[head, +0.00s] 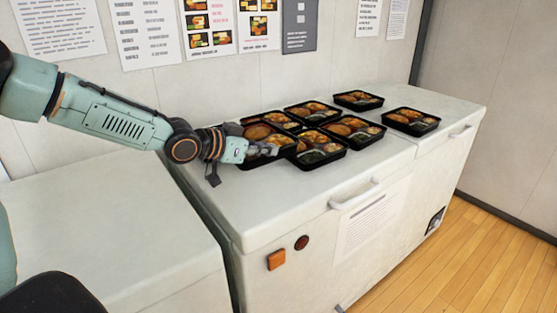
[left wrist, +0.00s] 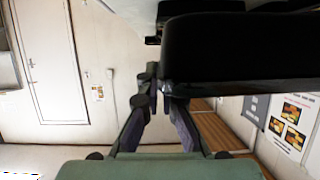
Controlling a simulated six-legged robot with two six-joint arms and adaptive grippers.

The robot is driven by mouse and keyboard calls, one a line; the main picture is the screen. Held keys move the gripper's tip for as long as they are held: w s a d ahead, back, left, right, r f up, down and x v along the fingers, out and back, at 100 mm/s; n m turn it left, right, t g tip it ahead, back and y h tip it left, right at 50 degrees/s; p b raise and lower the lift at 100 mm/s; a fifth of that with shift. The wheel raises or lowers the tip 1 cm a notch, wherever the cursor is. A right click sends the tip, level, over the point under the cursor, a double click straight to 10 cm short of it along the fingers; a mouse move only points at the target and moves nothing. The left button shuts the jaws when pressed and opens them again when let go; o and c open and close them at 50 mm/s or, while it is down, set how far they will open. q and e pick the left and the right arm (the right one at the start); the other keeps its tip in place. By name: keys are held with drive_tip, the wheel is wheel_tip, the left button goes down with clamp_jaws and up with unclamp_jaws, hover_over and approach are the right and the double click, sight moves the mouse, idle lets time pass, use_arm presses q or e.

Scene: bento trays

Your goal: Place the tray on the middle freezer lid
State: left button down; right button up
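Black bento trays with food stand on white freezer lids in the head view. The middle lid (head: 235,215) bears a close group. The tray's dark wall (left wrist: 240,50) is large in the left wrist view, beside the fingertips (left wrist: 158,88). They are close together and look shut on its rim. It overlaps neighbouring trays in the picture; whether it touches the lid cannot be told. My right gripper is out of view.
Neighbouring trays (head: 322,152) sit directly right and behind. Another tray (head: 411,122) is on the right freezer lid (head: 440,97). The left freezer lid (head: 110,215) is bare. The front-left part of the middle lid is clear. A posters wall (head: 350,70) stands behind.

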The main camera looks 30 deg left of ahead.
use_arm(q)
drive_tip(key=f, duration=0.1)
drive_tip(key=s+f+b, duration=0.1)
drive_tip(key=s+f, duration=0.1)
drive_tip(key=shift+d, duration=0.25)
drive_tip(key=f+b, duration=0.1)
drive_tip(key=f, duration=0.1)
drive_tip(key=w+f+b, duration=0.1)
drive_tip(key=f, duration=0.1)
drive_tip(key=shift+w+f, duration=0.1)
drive_tip(key=shift+f, duration=0.1)
drive_tip(key=shift+s+f, duration=0.15)
drive_tip(key=shift+s, duration=0.05)
drive_tip(key=shift+s+r, duration=0.1)
drive_tip(key=shift+r, duration=0.1)
drive_tip(key=c, duration=1.8)
unclamp_jaws()
drive_tip(key=shift+w+f, duration=0.2)
drive_tip(key=shift+f, duration=0.05)
drive_tip(key=shift+c, duration=0.2)
drive_tip(key=o, duration=0.3)
drive_tip(key=shift+s+r, duration=0.2)
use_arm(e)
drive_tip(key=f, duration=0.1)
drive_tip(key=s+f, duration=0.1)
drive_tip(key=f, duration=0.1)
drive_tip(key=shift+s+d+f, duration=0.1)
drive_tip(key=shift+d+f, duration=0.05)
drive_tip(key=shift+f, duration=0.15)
